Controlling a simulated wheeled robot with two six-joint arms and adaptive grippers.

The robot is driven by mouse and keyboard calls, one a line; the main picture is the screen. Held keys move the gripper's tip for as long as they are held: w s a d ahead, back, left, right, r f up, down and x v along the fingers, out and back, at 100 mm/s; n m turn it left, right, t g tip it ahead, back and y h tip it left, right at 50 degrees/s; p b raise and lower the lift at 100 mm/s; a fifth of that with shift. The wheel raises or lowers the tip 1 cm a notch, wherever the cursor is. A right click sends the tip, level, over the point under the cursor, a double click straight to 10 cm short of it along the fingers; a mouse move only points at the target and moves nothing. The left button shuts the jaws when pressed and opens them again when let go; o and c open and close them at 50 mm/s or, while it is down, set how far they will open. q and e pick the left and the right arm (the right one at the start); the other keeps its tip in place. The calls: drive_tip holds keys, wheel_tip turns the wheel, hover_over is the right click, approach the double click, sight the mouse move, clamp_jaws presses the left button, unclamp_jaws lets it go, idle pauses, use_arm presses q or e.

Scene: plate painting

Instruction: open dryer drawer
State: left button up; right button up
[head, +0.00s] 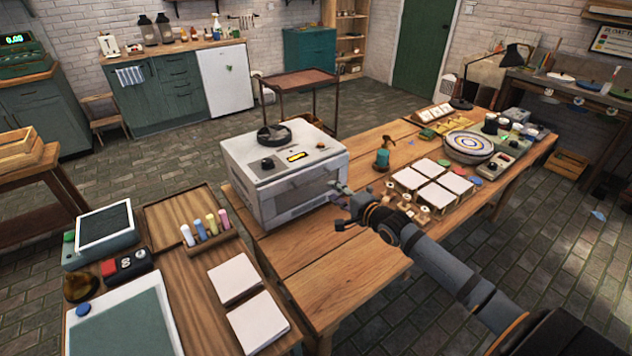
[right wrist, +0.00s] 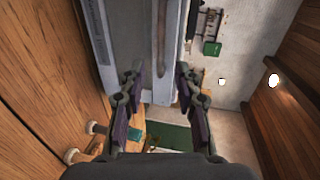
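The dryer (head: 262,160) is a pale grey box with a knob, a small lit display and a round dark piece on top. It stands on the wooden table. Its front, with a recessed band and a lower drawer panel (head: 300,207), faces right. My right gripper (head: 344,203) is at the right end of that front. In the right wrist view, the gripper (right wrist: 159,70) is open. A long pale bar (right wrist: 162,45), apparently the drawer handle, runs between the spread fingertips, with no clear contact. How far the drawer is out I cannot tell. My left gripper is out of view.
White tiles (head: 443,194) and small wooden pieces lie right of my gripper. The table (head: 345,265) is bare in front of the dryer. A side table with paint tubes (head: 207,228) stands at the left.

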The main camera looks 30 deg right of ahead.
sight(317, 181)
drive_tip(key=b+x, duration=0.4)
drive_tip(key=x, duration=0.5)
drive_tip(key=shift+w+a, duration=0.1)
drive_tip(key=shift+w, duration=0.65)
drive_tip(key=shift+c, duration=0.4)
clamp_jaws()
drive_tip(key=shift+f, duration=0.1)
